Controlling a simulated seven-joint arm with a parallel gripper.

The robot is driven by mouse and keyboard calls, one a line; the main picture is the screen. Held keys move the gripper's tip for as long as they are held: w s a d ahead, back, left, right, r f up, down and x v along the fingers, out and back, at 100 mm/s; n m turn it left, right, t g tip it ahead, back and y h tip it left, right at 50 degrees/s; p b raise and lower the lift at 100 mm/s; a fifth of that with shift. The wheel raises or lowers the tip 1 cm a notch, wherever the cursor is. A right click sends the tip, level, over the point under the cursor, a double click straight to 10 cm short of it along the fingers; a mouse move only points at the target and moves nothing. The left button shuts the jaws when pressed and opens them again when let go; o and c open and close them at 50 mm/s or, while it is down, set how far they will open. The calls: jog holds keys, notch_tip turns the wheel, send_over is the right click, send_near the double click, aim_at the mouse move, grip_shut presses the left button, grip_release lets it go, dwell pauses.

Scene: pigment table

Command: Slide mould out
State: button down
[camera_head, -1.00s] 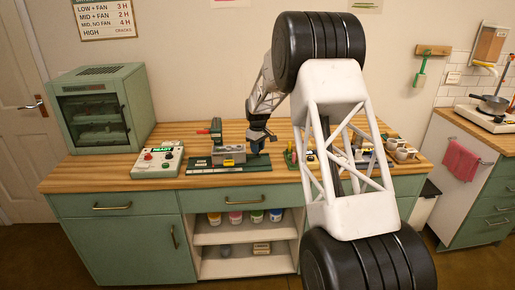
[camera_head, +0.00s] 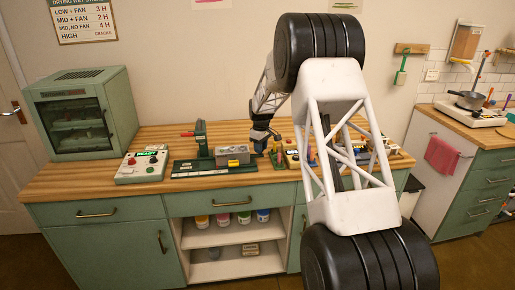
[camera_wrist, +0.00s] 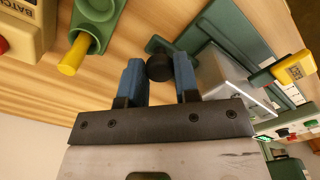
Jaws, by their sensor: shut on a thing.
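The mould (camera_head: 235,154) is a grey metal block with a yellow tag on its front. It sits on a long green base (camera_head: 188,169), toward the right end. In the wrist view the block (camera_wrist: 222,74) is right of my fingers, with the yellow tag (camera_wrist: 296,68) beyond. My gripper (camera_wrist: 160,76) has its blue fingertips shut on a round black knob (camera_wrist: 159,67). How the knob joins the mould is hard to see. In the head view my gripper (camera_head: 262,142) is just right of the block.
In the wrist view, a green holder with a yellow rod (camera_wrist: 73,55) is close left of my fingers. Small items crowd the right bench.

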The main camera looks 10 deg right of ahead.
jog(key=shift+d, duration=0.3)
jog(key=c, duration=1.2)
grip_release()
jog(key=shift+d, duration=0.1)
jog(key=o, duration=0.3)
jog(key=shift+o, duration=0.2)
jog(key=shift+a+r, duration=0.15)
jog(key=shift+a, duration=0.05)
jog(key=shift+r, duration=3.75)
jog(key=shift+s+r, duration=0.1)
